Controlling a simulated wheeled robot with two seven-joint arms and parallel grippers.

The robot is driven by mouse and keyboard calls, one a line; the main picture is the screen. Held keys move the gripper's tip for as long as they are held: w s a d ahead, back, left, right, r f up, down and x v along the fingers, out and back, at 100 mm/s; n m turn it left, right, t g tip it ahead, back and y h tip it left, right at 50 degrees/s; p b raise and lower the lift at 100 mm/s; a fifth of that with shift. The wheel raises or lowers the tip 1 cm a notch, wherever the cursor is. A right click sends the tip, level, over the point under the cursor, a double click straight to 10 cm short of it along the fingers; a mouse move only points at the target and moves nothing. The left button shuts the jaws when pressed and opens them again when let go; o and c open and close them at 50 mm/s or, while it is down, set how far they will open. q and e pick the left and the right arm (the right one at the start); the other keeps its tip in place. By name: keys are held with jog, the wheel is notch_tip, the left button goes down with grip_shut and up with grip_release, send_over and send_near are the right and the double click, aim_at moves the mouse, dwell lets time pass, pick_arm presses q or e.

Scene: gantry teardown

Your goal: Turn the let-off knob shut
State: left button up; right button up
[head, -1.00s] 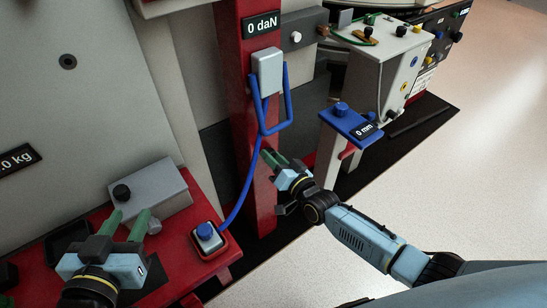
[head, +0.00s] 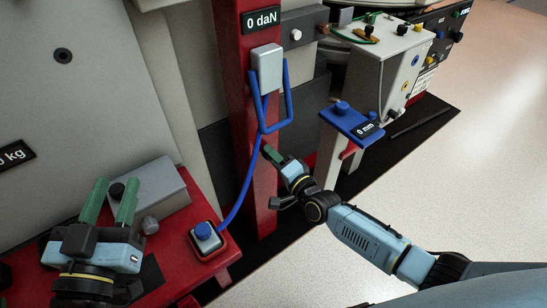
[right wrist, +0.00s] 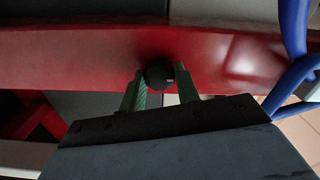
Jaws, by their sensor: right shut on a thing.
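In the right wrist view, a dark round knob (right wrist: 160,74) sits between the green fingers of my right gripper (right wrist: 160,88), in front of a red beam (right wrist: 90,45). In the head view, my right gripper (head: 278,160) is beside the red upright post (head: 263,190), and the knob is hidden there. My left gripper (head: 116,183) is open above the red table, its fingers over a grey box (head: 162,187). No label tells which knob is the let-off.
A blue looped handle (head: 287,100) and hose hang from a white box (head: 267,58) on the post, close to my right gripper. A blue button unit (head: 203,232) is on the table's corner. A blue-topped stand (head: 350,120) is to the right. Open floor lies further right.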

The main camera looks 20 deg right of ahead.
pick_arm(q)
jog(key=shift+r, duration=0.15)
pick_arm(e)
jog(key=o, duration=1)
jog(key=shift+c, duration=0.2)
pick_arm(q)
jog(key=s+a+f+g+y+p, duration=0.1)
jog(key=s+f+g, duration=0.1)
jog(key=f+g, duration=0.1)
jog(key=s+a+f+g+y+p, duration=0.1)
jog(key=s+a+f+g, duration=0.1)
jog(key=f+g, duration=0.2)
jog(key=s+a+f+g+y+p, duration=0.1)
jog(key=s+a+f+g+p, duration=0.1)
jog(key=f, duration=0.5)
jog(key=shift+s+f+n+g+y, duration=0.1)
jog(key=shift+s+n+g+y, duration=0.3)
jog(key=shift+g, duration=0.6)
jog(key=shift+s+a+f, duration=0.15)
jog(key=shift+s+f, duration=0.15)
jog(key=shift+s, duration=0.2)
pick_arm(e)
jog(key=v, duration=1.3)
jog(key=shift+s, duration=0.2)
